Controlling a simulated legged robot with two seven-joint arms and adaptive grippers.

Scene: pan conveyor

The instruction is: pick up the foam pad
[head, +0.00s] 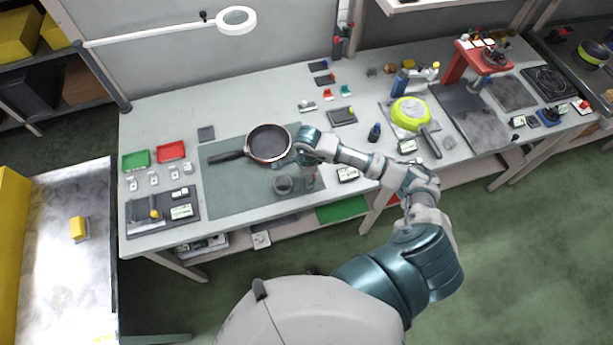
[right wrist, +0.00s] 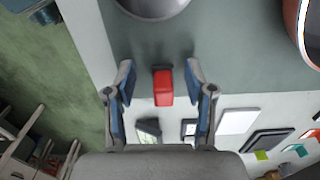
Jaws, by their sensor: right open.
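My right gripper (right wrist: 160,80) is open, with one finger on each side of the block and a gap on both sides. Nothing is held. In the head view my right gripper (head: 309,172) points down over the right part of the mat (head: 225,185), beside the grey cup (head: 283,185). The block is mostly hidden there. My left gripper is out of view.
A dark frying pan (head: 268,143) lies on the mat behind the cup; its rim shows in the right wrist view (right wrist: 312,35). The cup's rim (right wrist: 150,8) is close ahead of the fingers. A label stand (head: 347,174) is right of the mat. The table's front edge is near.

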